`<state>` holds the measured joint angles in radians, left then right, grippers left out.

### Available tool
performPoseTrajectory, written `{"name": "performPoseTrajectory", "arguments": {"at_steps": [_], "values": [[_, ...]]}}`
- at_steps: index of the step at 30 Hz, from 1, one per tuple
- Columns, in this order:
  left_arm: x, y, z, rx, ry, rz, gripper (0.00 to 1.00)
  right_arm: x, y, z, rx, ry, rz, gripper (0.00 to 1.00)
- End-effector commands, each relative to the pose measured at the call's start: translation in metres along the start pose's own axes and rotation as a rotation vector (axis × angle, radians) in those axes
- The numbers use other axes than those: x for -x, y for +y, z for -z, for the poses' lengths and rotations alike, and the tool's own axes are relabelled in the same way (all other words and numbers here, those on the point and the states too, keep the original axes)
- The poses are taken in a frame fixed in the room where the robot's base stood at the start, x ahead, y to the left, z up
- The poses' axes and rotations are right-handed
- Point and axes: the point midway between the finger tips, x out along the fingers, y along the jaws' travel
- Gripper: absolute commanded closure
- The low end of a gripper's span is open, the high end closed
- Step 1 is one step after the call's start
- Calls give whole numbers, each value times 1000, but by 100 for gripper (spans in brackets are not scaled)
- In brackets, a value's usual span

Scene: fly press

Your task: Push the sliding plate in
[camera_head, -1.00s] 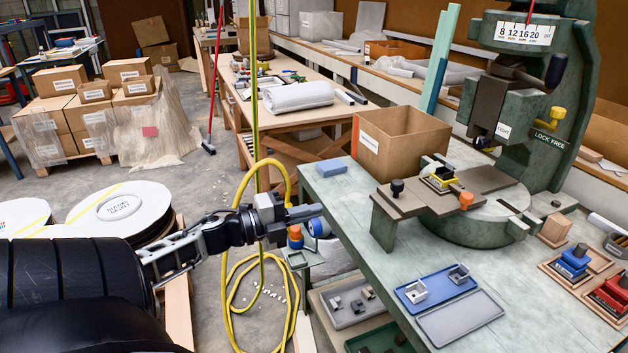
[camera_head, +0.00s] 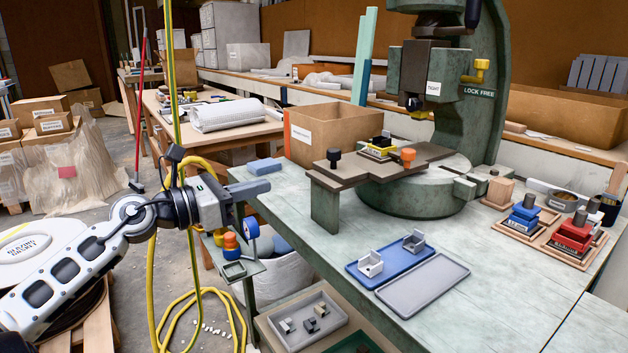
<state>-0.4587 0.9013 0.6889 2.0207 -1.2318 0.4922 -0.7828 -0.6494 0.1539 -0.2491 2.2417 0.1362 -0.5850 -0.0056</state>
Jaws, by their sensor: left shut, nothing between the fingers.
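The sliding plate (camera_head: 425,155) is a flat brown-grey plate on the round green press bed (camera_head: 425,195). It reaches out to the left over a support leg. A black knob (camera_head: 333,158) and an orange knob (camera_head: 408,156) stand on it. A yellow and black fixture (camera_head: 378,148) sits between the knobs. The press column (camera_head: 470,100) rises behind. My left gripper (camera_head: 262,188) is shut and empty, at the table's left edge, left of the plate and apart from it. My right gripper is out of view.
An open cardboard box (camera_head: 330,135) stands behind the plate. A blue tray (camera_head: 378,270) and a grey tray (camera_head: 423,286) lie in front. Blue and red blocks (camera_head: 573,235) stand at the right. A yellow hose (camera_head: 152,290) hangs by my left arm.

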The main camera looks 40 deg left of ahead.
Motion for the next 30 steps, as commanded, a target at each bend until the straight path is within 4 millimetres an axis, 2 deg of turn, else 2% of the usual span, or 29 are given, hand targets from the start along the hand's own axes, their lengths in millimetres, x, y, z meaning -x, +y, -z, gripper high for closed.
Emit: {"name": "performPoseTrajectory", "arguments": {"at_steps": [6, 15, 24, 30], "values": [[-43, 0, -2, -4, 0, 3, 100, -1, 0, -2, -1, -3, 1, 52], [-85, 1, -3, -4, -2, -1, 100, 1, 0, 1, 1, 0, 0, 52], [-113, 1, -2, 5, -3, -3, 100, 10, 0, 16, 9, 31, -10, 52], [-121, 0, -1, 3, 0, -1, 100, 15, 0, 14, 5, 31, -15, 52]]}}
